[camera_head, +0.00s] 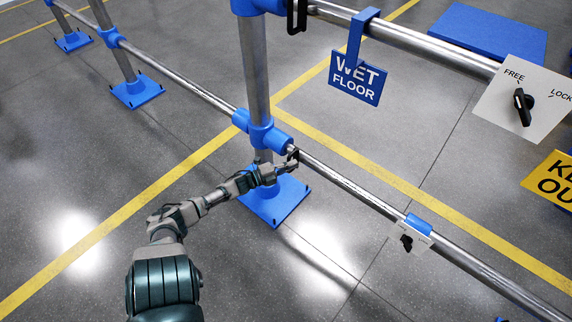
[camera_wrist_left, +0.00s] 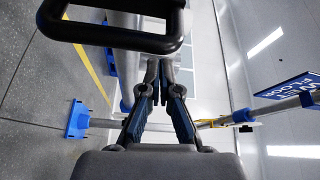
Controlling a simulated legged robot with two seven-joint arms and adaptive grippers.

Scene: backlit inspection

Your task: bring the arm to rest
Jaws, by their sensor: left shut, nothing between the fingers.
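My left arm reaches in from the lower left of the head view. Its gripper (camera_head: 294,158) is beside the lower metal rail, close to the blue joint of the upright post. Whether it touches the rail I cannot tell. In the left wrist view the two fingers of the gripper (camera_wrist_left: 160,65) come together at the tips, with nothing seen between them. A dark handle-shaped loop (camera_wrist_left: 110,38) crosses the top of that view, in front of the fingers. My right gripper is not in view.
The lower rail (camera_head: 345,186) runs diagonally, bearing a small switch plate (camera_head: 416,231). The upright post (camera_head: 254,70) stands on a blue base (camera_head: 274,205). A WET FLOOR sign (camera_head: 355,80) and a FREE/LOCK plate (camera_head: 508,112) are on the right. Open floor lies left.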

